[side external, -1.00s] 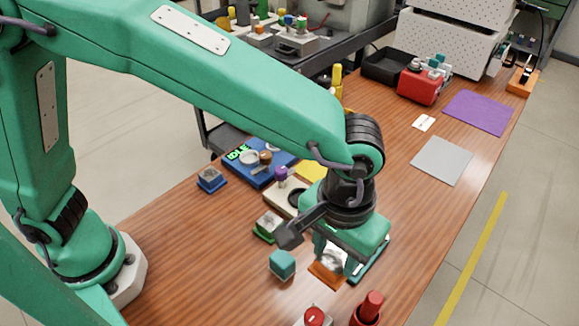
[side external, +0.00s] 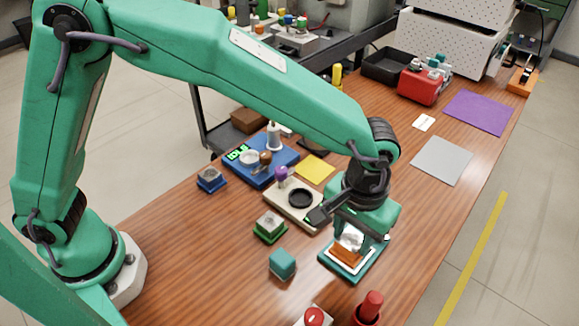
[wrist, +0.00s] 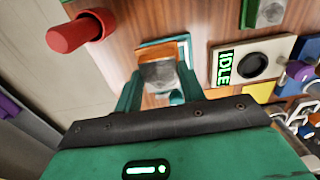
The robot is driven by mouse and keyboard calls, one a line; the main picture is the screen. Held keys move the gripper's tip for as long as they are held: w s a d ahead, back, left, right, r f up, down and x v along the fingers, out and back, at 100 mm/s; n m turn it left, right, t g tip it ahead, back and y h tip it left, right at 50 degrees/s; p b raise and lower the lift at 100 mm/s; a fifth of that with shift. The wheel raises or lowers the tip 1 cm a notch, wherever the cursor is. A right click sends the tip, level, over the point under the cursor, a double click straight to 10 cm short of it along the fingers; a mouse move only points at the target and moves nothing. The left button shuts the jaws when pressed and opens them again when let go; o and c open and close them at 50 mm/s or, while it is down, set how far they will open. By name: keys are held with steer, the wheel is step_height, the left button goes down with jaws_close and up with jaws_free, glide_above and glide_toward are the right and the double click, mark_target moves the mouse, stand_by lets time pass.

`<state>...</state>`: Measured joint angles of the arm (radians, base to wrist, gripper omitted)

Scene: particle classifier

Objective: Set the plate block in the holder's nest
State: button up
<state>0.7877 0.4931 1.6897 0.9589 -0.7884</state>
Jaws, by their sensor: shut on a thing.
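The plate block (side external: 345,255) is a grey metallic block on an orange base. My gripper (side external: 349,243) is shut on it, with a finger on each side. In the wrist view the plate block (wrist: 160,74) shows between the fingers, its orange base toward the far side. The holder (side external: 369,268) appears to be the teal tray with a pale inner border, below the block. A strip of the holder (wrist: 148,44) shows past the orange base in the wrist view. I cannot tell whether the block touches the nest, which it and my gripper mostly cover.
A teal cube (side external: 282,264) and a green-based block (side external: 269,226) stand to the left. A cream unit with a black ring (side external: 300,197) sits behind. The table right of the holder is clear.

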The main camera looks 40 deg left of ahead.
mark_target(354, 238)
steer(key=w+f, duration=0.1)
steer(key=w+a+f, duration=0.1)
steer(key=w, duration=0.1)
steer(key=shift+w+f, duration=0.1)
steer(key=shift+w, duration=0.2)
steer(key=shift+f, duration=0.1)
steer(key=shift+f, duration=1.9)
steer(key=shift+f, duration=0.15)
steer(key=o, duration=1.1)
